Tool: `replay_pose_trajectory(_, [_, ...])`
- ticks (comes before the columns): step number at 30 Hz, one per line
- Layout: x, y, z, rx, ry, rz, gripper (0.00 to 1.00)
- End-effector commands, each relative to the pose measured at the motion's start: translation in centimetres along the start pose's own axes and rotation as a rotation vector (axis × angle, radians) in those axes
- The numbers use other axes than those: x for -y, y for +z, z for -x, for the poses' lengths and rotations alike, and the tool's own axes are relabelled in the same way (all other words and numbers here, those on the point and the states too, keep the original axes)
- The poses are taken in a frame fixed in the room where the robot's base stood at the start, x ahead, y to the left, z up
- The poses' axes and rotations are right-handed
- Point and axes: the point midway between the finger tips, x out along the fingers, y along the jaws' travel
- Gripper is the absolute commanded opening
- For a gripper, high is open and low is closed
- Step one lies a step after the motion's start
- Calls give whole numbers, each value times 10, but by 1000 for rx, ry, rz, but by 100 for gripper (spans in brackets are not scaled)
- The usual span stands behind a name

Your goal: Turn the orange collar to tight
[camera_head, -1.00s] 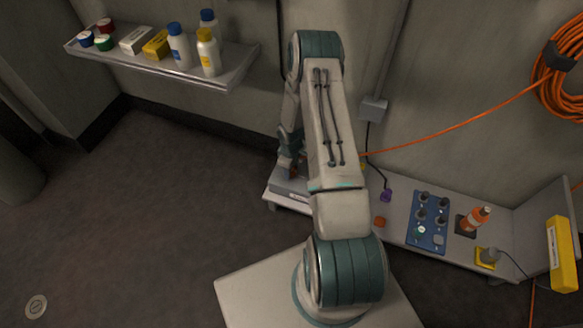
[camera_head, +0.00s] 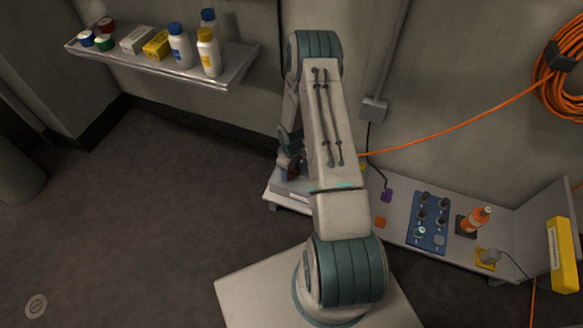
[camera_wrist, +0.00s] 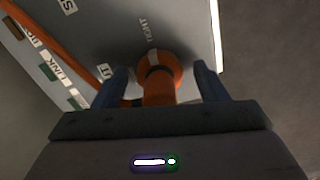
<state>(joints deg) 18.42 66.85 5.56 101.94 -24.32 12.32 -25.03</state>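The orange collar (camera_wrist: 170,68) shows in the wrist view on a grey panel (camera_wrist: 95,30), with a dark band and a pale mark on its far side. The pale mark faces the printed word TIGHT. An orange hose-like part runs from the collar toward my gripper. My gripper (camera_wrist: 162,84) is open, with one blue finger on each side of the collar and visible gaps to both. Whether the fingers reach around the collar's depth is unclear. In the head view my arm hides the collar and the fingertips.
In the wrist view an orange cable (camera_wrist: 62,52) crosses the panel beside several labels. In the head view a low bench holds a blue knob board (camera_head: 430,222), an orange bottle (camera_head: 477,219) and a yellow-based plug (camera_head: 488,257). A wall shelf (camera_head: 228,75) carries bottles and boxes.

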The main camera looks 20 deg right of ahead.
Motion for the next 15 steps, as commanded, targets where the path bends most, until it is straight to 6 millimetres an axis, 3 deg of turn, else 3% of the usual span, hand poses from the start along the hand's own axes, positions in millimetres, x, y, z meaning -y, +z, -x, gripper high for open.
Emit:
replay_pose_trajectory(8, [-1,0,11,0,1,0,66])
replay_pose_trajectory(15, [-1,-1,62,-2,3,1,66])
